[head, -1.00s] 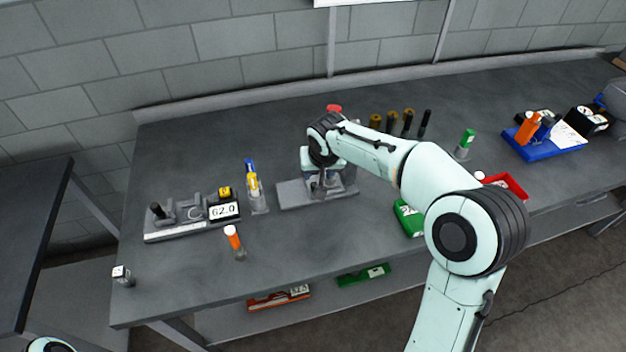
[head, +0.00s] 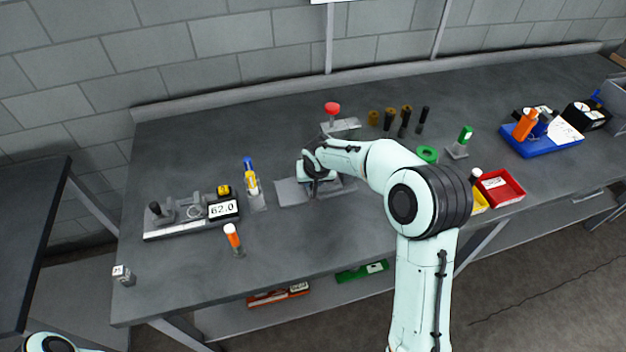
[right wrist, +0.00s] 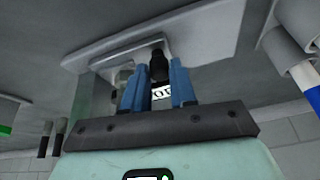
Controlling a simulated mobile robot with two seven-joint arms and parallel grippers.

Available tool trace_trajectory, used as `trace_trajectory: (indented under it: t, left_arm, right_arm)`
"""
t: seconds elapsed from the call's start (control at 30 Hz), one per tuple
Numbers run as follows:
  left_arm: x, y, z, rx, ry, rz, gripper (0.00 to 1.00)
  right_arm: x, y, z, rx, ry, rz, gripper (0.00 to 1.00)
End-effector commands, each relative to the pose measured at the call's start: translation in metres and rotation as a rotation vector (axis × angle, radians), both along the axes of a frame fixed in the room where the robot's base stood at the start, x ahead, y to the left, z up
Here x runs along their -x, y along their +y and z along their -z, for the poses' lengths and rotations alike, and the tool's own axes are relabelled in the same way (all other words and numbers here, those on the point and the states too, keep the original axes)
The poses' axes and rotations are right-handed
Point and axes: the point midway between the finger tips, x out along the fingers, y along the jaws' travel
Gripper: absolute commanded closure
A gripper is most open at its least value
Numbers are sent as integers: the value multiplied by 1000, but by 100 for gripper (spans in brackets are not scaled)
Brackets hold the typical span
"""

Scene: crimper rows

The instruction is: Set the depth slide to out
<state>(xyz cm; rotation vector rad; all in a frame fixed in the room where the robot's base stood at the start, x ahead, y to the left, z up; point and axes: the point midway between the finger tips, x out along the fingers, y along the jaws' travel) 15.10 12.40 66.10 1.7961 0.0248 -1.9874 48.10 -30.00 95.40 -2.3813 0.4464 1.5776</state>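The crimper stands mid-bench, with a red-topped post (head: 332,109) behind and a grey base plate (head: 291,192) in front. My right gripper (head: 314,187) is over this plate and hides much of it. In the right wrist view my right gripper (right wrist: 158,75) has its two blue fingers on either side of a black knob (right wrist: 158,66), with hardly any gap. Whether they press on it is unclear. A white label (right wrist: 161,91) by the knob is partly covered, so I cannot read the slide's position. My left gripper is out of view.
Left of the crimper are a yellow-and-blue tool (head: 251,182), an orange cylinder (head: 232,238) and a gauge with a 62.0 display (head: 223,209). To the right are several dark pegs (head: 405,120), a green-topped piece (head: 464,138) and a red bin (head: 503,190). The front middle bench is clear.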

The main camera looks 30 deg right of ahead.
Motion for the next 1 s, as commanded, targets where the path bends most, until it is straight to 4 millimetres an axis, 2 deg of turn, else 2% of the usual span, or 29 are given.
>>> trace_trajectory:
  t: [0.03,0.07,0.3,0.7,0.8,1.0]
  left_arm:
    - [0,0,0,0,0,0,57]
    - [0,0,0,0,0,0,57]
    - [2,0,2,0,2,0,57]
    - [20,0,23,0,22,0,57]
    - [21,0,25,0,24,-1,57]
    - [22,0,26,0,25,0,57]
  right_arm:
    - [0,0,0,0,0,0,92]
    - [0,0,0,0,0,0,100]
    - [-1,5,0,-1,-1,-3,100]
    - [-17,69,2,-2,-2,-6,100]
    - [-19,80,1,-2,-2,-6,100]
    - [-21,89,-1,-3,-3,-4,100]
